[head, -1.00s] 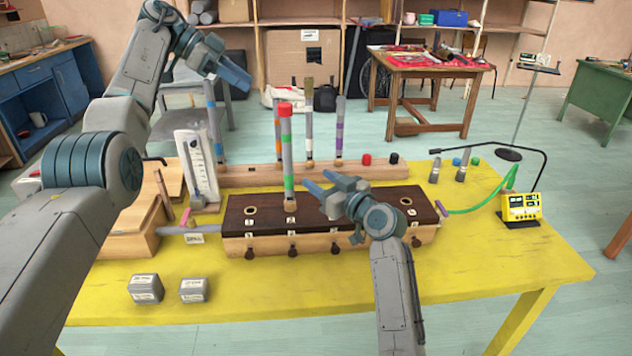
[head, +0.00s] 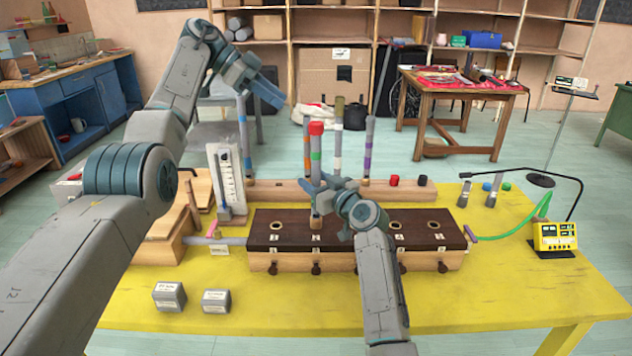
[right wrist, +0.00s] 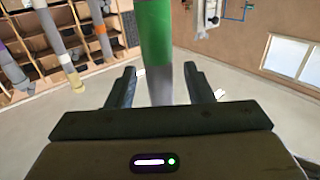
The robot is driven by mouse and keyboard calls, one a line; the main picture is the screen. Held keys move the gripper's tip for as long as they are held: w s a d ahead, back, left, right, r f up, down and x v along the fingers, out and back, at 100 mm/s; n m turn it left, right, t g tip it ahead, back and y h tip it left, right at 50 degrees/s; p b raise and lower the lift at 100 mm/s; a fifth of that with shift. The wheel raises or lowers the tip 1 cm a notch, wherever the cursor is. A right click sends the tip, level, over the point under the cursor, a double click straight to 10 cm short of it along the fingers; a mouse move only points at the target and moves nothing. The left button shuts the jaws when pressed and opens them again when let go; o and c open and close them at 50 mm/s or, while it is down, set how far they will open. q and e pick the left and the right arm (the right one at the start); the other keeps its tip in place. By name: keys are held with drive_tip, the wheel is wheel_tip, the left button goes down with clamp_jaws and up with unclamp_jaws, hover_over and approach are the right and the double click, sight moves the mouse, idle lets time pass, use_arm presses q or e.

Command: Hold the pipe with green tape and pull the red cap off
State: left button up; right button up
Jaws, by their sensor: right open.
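The grey pipe with green tape (head: 316,170) stands upright in the dark-topped wooden box (head: 275,229), with the red cap (head: 316,128) on its top. My right gripper (head: 318,186) is open at the pipe, below the green tape. In the right wrist view the pipe's green band (right wrist: 154,32) and grey lower part show between the two spread fingers, with gaps on both sides. My left gripper (head: 268,94) is in the air, above and left of the red cap, apart from it. Its fingers are seen side-on, so their opening is unclear.
Behind the box, a wooden rack (head: 280,192) holds several taped pipes. A loose red cap (head: 394,180) sits on it. A white gauge (head: 231,180) stands left. Two grey blocks (head: 169,296) lie in front. A yellow meter (head: 558,236) stands right. The yellow table's front right is clear.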

drive_tip(key=shift+c, duration=0.2)
clamp_jaws()
idle(0.9)
